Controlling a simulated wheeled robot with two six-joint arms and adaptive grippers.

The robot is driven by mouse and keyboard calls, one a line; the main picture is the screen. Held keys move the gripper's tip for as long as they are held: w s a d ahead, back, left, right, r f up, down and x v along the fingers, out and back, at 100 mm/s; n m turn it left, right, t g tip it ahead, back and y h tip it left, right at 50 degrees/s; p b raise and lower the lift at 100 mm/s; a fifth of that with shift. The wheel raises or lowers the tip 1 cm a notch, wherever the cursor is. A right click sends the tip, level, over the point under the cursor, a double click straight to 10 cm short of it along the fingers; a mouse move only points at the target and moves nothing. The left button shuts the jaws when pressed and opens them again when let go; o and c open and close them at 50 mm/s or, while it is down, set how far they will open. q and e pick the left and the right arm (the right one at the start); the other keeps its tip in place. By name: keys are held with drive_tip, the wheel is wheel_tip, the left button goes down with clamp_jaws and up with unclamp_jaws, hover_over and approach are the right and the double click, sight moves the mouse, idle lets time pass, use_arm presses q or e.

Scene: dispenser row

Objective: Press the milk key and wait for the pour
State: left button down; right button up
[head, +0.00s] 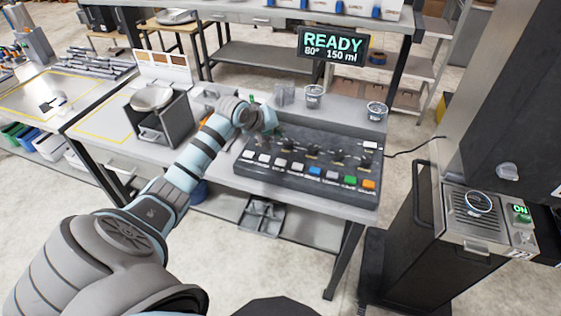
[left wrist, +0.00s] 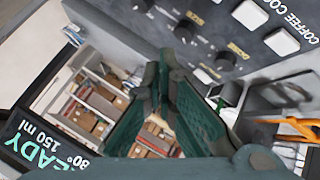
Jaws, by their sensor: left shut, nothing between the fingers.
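The dark dispenser panel (head: 310,158) lies on the bench, with a row of coloured keys along its front edge: several white ones, then blue, grey, green and orange. In the head view the key labels are too small to read, so I cannot tell which is milk. My left gripper (head: 276,129) is over the back left of the panel, its fingers small and partly hidden. In the left wrist view the green fingers (left wrist: 166,62) are shut and empty, with white keys (left wrist: 250,15) beyond them, apart from the tips. The display (head: 333,46) reads READY, 80°, 150 ml. The right gripper is not in view.
Cups (head: 314,93) and (head: 376,110) stand behind the panel. A black box with a round pan (head: 152,98) stands left on the bench. A dark machine with a metal drip tray (head: 478,205) stands at the right. Open floor lies between it and the bench.

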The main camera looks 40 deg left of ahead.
use_arm(q)
drive_tip(key=b, duration=0.7)
hover_over(279, 160)
wheel_tip(279, 160, down, 7)
drive_tip(key=shift+s+r, duration=0.15)
drive_tip(key=shift+f, duration=0.35)
drive_tip(key=shift+f+b, duration=0.35)
drive_tip(key=shift+f, duration=0.45)
drive_tip(key=shift+f, duration=0.3)
